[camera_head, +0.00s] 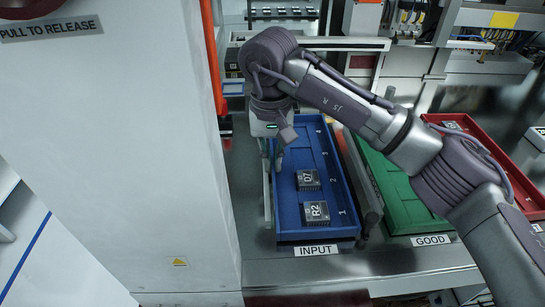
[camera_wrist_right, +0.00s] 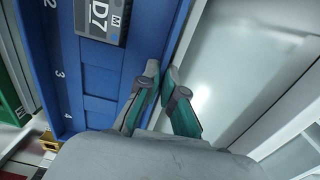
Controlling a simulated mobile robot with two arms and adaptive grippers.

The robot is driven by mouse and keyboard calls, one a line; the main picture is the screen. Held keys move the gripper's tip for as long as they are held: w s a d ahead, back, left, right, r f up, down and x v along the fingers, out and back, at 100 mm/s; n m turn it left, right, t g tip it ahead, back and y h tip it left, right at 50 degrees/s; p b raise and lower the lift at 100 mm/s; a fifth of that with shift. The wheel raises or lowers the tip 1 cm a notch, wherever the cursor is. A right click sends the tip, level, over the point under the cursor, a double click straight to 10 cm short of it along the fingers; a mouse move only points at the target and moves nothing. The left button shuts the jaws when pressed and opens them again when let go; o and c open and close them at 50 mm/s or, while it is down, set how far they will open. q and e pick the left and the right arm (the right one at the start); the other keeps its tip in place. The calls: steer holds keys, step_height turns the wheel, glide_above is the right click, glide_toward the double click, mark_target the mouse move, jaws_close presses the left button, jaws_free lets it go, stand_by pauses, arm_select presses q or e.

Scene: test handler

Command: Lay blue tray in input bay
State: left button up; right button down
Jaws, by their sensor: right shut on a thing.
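The blue tray (camera_head: 315,160) lies behind the INPUT label (camera_head: 316,251), lined up with the input bay. Whether it rests fully on the bay floor I cannot tell. It carries two dark chips, R2 (camera_head: 316,212) and D7 (camera_head: 308,180), in its front slots; the slots farther back look empty. My right gripper (camera_head: 275,164) is at the tray's left long wall, its fingers pointing down. In the wrist view the right gripper (camera_wrist_right: 163,78) is shut on the wall of the blue tray (camera_wrist_right: 98,75). My left gripper is not in view.
A green tray (camera_head: 402,197) stands right of the input bay behind the GOOD label (camera_head: 432,240). A red tray (camera_head: 520,188) lies farther right. A tall white cabinet (camera_head: 110,140) stands close on the left. My right arm crosses above the trays.

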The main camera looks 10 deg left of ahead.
steer(key=shift+f+b, duration=0.3)
steer(key=shift+f, duration=0.1)
steer(key=c, duration=1.2)
jaws_free()
steer(key=shift+f, duration=0.15)
steer(key=shift+c, duration=0.2)
steer(key=shift+s, duration=0.1)
